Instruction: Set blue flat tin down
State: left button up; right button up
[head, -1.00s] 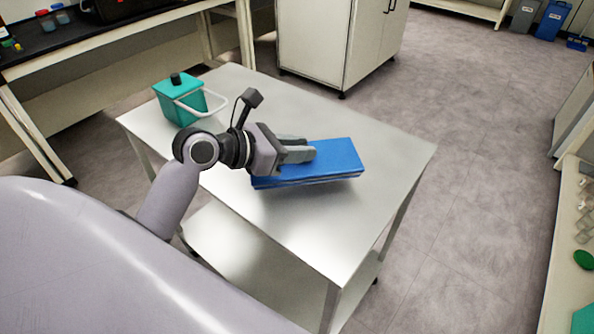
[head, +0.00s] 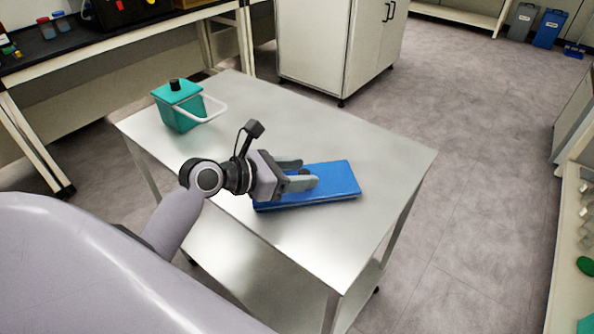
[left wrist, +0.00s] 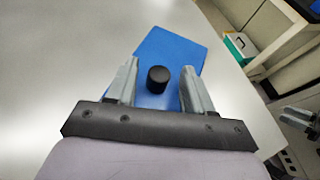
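The blue flat tin (head: 335,182) lies flat on the metal table (head: 340,245), near its middle. A black round knob stands up from its lid, and it shows in the left wrist view (left wrist: 157,78) between my fingers. My left gripper (head: 306,174) is open over the near-left part of the tin. In the left wrist view the left gripper (left wrist: 160,82) has its fingers apart on both sides of the knob, with gaps between. The tin's lid (left wrist: 170,50) spreads beyond the fingertips.
A teal box (head: 180,108) with a black knob and a white handle stands at the table's back left corner. A white cabinet (head: 325,45) stands behind the table. The table's right part is clear. A dark-topped bench (head: 60,60) is at the left.

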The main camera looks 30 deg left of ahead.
pick_arm(q)
jog(key=shift+r, duration=0.1)
jog(key=p+v, duration=0.1)
jog(key=v, duration=1.1)
jog(key=shift+r, duration=0.1)
dwell(0.3)
